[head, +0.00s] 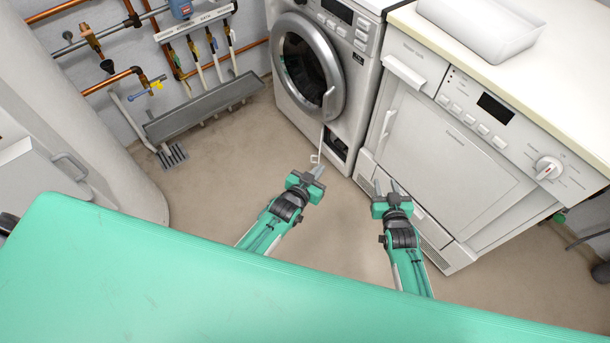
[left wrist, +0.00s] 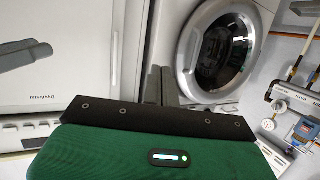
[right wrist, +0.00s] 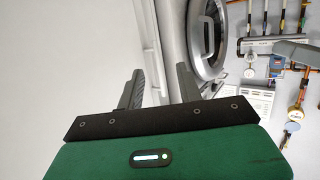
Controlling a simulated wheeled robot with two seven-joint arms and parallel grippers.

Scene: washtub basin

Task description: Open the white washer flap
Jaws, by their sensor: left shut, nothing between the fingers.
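The white washer (head: 357,62) stands at the back centre with its round door closed. At its lower right front is a dark recess (head: 338,146). A thin white piece (head: 320,146), which looks like the flap standing open and seen nearly edge-on, sticks out at the recess's left side. My left gripper (head: 316,172) is shut and empty, just below and in front of this piece; I cannot tell whether they touch. In the left wrist view, its fingers (left wrist: 160,84) are close together, and the flap cannot be made out. My right gripper (head: 388,186) is open and empty, before the neighbouring machine.
A second white appliance (head: 447,150) stands right of the washer, under a counter (head: 480,45) bearing a white tub (head: 480,28). Pipes and a grey trough (head: 205,108) line the wall at left. The floor (head: 215,170) between is clear.

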